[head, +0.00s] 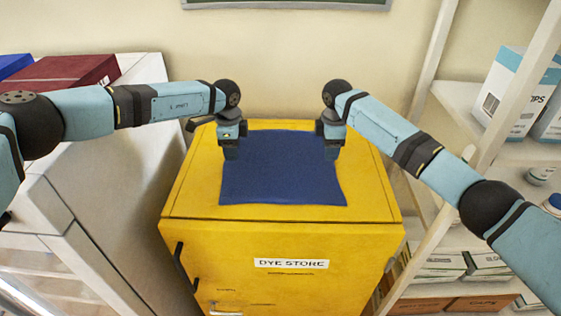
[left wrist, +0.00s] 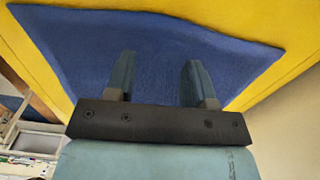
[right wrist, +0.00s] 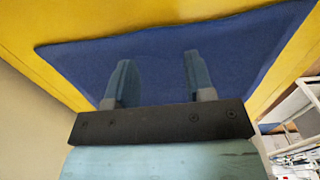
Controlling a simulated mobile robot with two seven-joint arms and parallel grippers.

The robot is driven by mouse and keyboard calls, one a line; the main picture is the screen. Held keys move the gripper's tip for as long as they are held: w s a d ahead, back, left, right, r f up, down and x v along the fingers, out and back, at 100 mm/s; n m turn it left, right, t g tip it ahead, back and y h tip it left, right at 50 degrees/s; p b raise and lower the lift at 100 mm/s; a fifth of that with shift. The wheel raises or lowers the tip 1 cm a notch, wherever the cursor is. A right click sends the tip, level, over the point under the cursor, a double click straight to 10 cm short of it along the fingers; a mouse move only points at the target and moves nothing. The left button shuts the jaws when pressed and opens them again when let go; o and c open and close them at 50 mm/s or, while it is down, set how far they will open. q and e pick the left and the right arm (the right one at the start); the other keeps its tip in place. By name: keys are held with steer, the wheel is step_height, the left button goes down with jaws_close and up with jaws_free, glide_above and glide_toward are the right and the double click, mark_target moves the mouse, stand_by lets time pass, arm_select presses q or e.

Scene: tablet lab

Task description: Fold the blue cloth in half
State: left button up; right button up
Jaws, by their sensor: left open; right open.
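The blue cloth (head: 282,175) lies spread out flat on top of the yellow cabinet (head: 375,205), with slightly wavy edges. My left gripper (head: 231,152) is at the cloth's left side toward the back, pointing down. My right gripper (head: 331,150) is at its right side toward the back, also pointing down. In the left wrist view both fingers of my left gripper (left wrist: 157,78) are apart, with the cloth (left wrist: 150,45) behind them. In the right wrist view the fingers of my right gripper (right wrist: 156,80) are also apart over the cloth (right wrist: 225,50). Whether the fingertips touch the cloth is unclear.
The cabinet carries a "DYE STORE" label (head: 291,263). A white cabinet (head: 120,180) stands to the left, with a dark red box (head: 62,74) on it. White shelves with boxes (head: 515,90) are on the right. The cabinet top around the cloth is clear.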

mark_target(234, 163)
arm_select(q)
steer(key=f, duration=0.2)
steer(key=shift+w+a+f, duration=0.1)
steer(key=shift+w+f, duration=0.1)
steer(key=shift+f, duration=0.1)
arm_select(e)
steer(key=shift+w+a+f, duration=0.1)
steer(key=shift+w+f, duration=0.1)
steer(key=shift+f, duration=1.05)
arm_select(q)
steer(key=shift+f, duration=0.3)
arm_select(e)
steer(key=shift+f, duration=0.3)
arm_select(q)
steer(key=shift+s+f, duration=0.1)
arm_select(e)
steer(key=shift+s+f, duration=0.1)
arm_select(q)
steer(key=shift+f, duration=0.2)
arm_select(e)
steer(key=shift+f, duration=0.25)
steer(key=shift+r, duration=0.1)
arm_select(q)
steer(key=shift+c, duration=0.5)
arm_select(e)
steer(key=shift+c, duration=0.5)
arm_select(q)
jaws_close()
arm_select(e)
jaws_close()
